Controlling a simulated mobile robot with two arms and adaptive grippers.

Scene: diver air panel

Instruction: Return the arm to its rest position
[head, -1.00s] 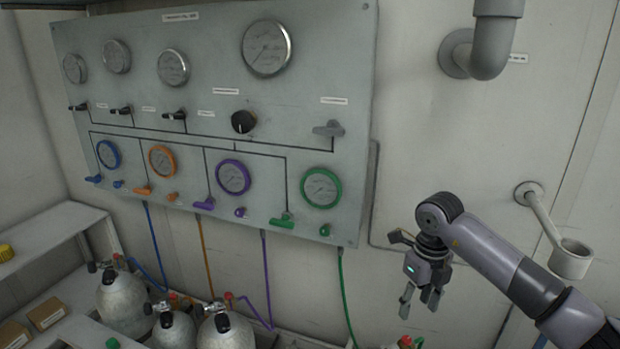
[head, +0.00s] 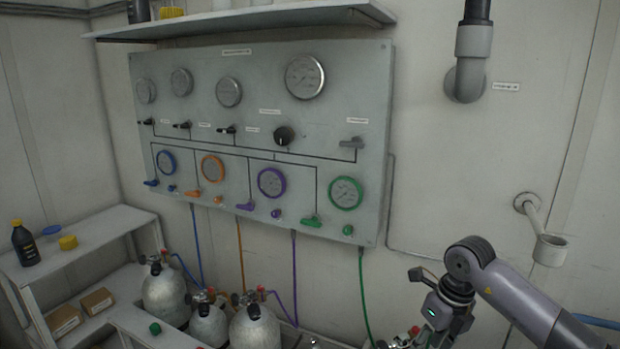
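My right arm comes in from the right edge. Its gripper (head: 432,335) hangs low at the lower right, pointing down, below and to the right of the air panel (head: 240,133). The fingers are partly cut off by the bottom of the picture, so their opening is unclear. The gripper stands apart from the panel, and I see nothing held in it. My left gripper is not in view. The panel carries grey gauges above and blue, orange, purple and green gauges with matching handles below.
Several grey cylinders (head: 254,329) stand in a rack below the panel, with coloured hoses above them. A pipe (head: 468,75) and a cup-like wall holder (head: 550,249) are at the right.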

